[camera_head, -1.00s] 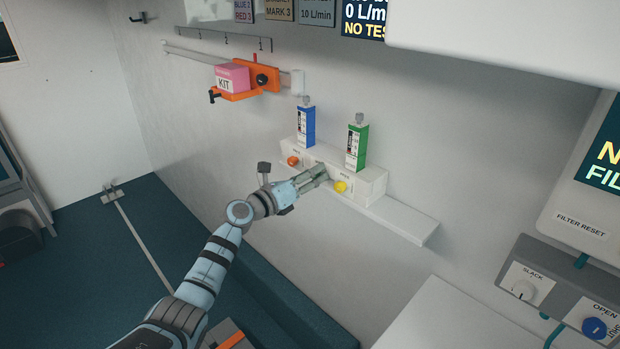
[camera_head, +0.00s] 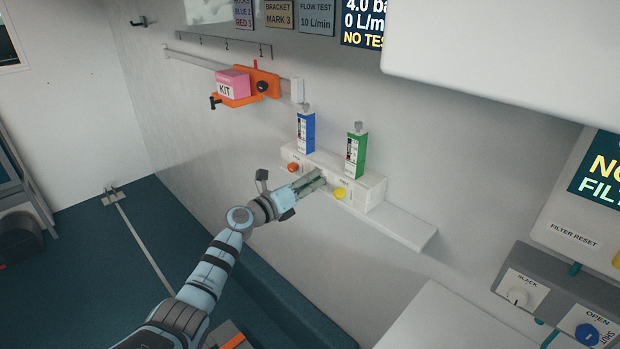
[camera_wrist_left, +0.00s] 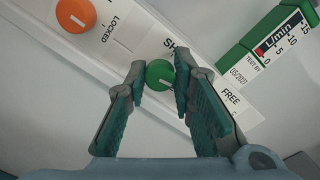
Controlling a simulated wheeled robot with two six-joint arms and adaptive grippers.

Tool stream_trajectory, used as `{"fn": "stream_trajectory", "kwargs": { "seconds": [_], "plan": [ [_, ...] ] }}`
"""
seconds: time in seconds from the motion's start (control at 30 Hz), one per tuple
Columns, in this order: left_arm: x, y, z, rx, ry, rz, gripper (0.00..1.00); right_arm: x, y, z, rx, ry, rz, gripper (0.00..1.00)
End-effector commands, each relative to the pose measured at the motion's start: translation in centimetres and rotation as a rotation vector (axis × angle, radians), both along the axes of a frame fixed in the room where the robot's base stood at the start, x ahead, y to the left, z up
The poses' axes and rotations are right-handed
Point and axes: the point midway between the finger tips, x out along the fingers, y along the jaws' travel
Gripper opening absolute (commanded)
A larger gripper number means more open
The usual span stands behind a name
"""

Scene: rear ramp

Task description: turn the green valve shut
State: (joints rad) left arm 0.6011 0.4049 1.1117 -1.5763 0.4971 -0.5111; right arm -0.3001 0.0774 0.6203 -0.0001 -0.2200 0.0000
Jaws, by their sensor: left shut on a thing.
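The green valve (camera_wrist_left: 160,76) is a round knob with a pale line across its face, on a white panel in the left wrist view. My left gripper (camera_wrist_left: 160,82) is shut on it, one fingertip on each side of the knob. The knob's line slants and points to neither label clearly. In the head view my left gripper (camera_head: 318,180) reaches the white box (camera_head: 372,194) on the wall and hides the green knob. My right gripper is not in view.
An orange knob (camera_head: 293,168) and a yellow knob (camera_head: 340,193) flank the gripper. A blue gauge (camera_head: 306,133) and a green gauge (camera_head: 356,155) stand above on the box. A ledge (camera_head: 410,226) juts out below. A pink kit (camera_head: 233,84) sits higher up in an orange bracket.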

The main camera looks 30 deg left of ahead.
Motion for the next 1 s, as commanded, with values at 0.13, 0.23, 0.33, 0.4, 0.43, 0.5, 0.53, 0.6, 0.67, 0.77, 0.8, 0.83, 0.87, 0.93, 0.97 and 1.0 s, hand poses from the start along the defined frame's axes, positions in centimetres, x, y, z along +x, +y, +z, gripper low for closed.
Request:
{"fn": "stream_trajectory", "kwargs": {
  "seconds": [0.13, 0.23, 0.33, 0.4, 0.43, 0.5, 0.53, 0.6, 0.67, 0.77, 0.8, 0.83, 0.87, 0.93, 0.97, 1.0],
  "plan": [
    [0.0, 0.0, 0.4, -0.112, 0.043, 0.0, 0.0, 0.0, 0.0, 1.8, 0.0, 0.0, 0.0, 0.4],
    [0.0, 0.0, 0.4, -0.2, 0.074, -0.001, 0.0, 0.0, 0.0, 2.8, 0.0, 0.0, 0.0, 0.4],
    [0.0, 0.0, 0.4, -0.29, 0.105, -0.001, 0.0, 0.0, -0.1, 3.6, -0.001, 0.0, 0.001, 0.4],
    [0.0, 0.0, 0.3, -0.353, 0.127, -0.001, 0.0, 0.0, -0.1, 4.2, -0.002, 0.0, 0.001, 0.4],
    [0.0, 0.0, 0.3, -0.38, 0.136, -0.001, 0.0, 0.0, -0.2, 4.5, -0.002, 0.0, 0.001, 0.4],
    [0.0, 0.0, 0.3, -0.444, 0.158, 0.0, 0.0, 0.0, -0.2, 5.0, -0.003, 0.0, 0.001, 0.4],
    [0.0, 0.0, 0.3, -0.471, 0.168, -0.001, 0.0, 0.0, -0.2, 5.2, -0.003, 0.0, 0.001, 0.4],
    [0.0, 0.0, 0.3, -0.533, 0.189, 0.0, 0.0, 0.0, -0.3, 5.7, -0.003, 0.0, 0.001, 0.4],
    [0.0, 0.1, 0.2, -0.588, 0.208, 0.0, 0.0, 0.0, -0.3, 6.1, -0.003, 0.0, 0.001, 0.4],
    [0.0, 0.0, 0.2, -0.677, 0.239, 0.0, 0.0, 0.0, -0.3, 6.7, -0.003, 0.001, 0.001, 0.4],
    [0.0, 0.0, 0.2, -0.714, 0.252, -0.001, 0.0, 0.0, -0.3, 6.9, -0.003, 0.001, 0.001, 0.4],
    [0.0, 0.0, 0.2, -0.741, 0.26, 0.0, 0.0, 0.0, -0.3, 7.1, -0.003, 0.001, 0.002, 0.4],
    [0.0, 0.1, 0.2, -0.768, 0.271, 0.0, 0.0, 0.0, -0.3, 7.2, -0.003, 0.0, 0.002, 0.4],
    [0.0, 0.0, 0.1, -0.831, 0.293, 0.0, 0.0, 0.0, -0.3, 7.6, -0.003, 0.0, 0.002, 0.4],
    [0.0, 0.0, 0.1, -0.856, 0.302, 0.0, 0.0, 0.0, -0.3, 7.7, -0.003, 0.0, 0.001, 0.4],
    [0.0, 0.0, 0.1, -0.892, 0.315, 0.0, 0.0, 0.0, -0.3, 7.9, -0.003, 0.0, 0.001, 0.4]
  ]
}}
